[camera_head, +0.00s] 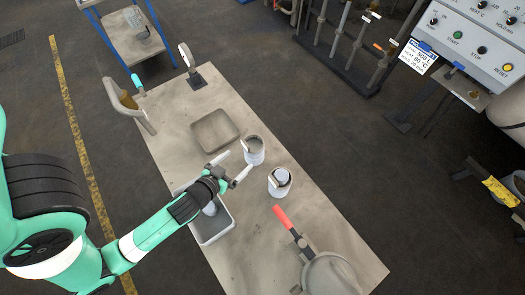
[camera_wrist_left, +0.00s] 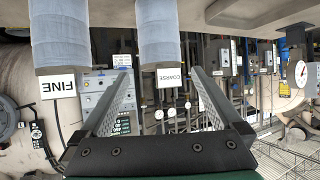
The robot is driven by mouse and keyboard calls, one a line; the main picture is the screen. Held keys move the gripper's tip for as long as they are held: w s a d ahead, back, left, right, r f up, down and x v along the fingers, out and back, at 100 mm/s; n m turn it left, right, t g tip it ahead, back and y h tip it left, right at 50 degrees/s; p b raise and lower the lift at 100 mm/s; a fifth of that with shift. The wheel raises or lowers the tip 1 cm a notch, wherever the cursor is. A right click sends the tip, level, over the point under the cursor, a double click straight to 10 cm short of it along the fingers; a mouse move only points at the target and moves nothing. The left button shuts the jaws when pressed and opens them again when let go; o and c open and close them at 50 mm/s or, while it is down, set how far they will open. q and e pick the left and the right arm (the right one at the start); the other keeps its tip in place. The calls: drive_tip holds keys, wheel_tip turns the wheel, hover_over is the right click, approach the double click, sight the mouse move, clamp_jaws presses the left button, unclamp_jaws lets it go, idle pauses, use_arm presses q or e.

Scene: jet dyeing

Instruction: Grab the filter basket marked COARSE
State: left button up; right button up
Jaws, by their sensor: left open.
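Two pale cylindrical filter baskets stand upright on the bench. The wrist view, which is upside down, shows the basket labelled COARSE (camera_wrist_left: 158,35) ahead between my finger lines and the one labelled FINE (camera_wrist_left: 60,35) to its left. From that layout, COARSE is the farther basket (camera_head: 254,151) in the head view and FINE the nearer one (camera_head: 279,184). My left gripper (camera_head: 234,166) is open and empty, just left of the COARSE basket and pointing at it. It seems to be short of the basket, not around it. My right gripper is not seen.
The bench (camera_head: 175,115) holds a shallow grey tray (camera_head: 214,131) behind my gripper and a grey bin (camera_head: 215,232) under my arm. A red handle (camera_head: 282,217) and a round metal vessel (camera_head: 330,275) are at the near end. A ring stand (camera_head: 192,72) is at the far end.

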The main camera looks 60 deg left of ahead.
sight(253, 147)
use_arm(q)
drive_tip(key=x, duration=0.6)
drive_tip(key=shift+w+a+f, duration=0.15)
drive_tip(key=shift+a+f, duration=0.15)
drive_tip(key=b+x, duration=0.1)
drive_tip(key=x, duration=0.4)
drive_tip(key=shift+w, duration=0.2)
drive_tip(key=shift+d, duration=0.1)
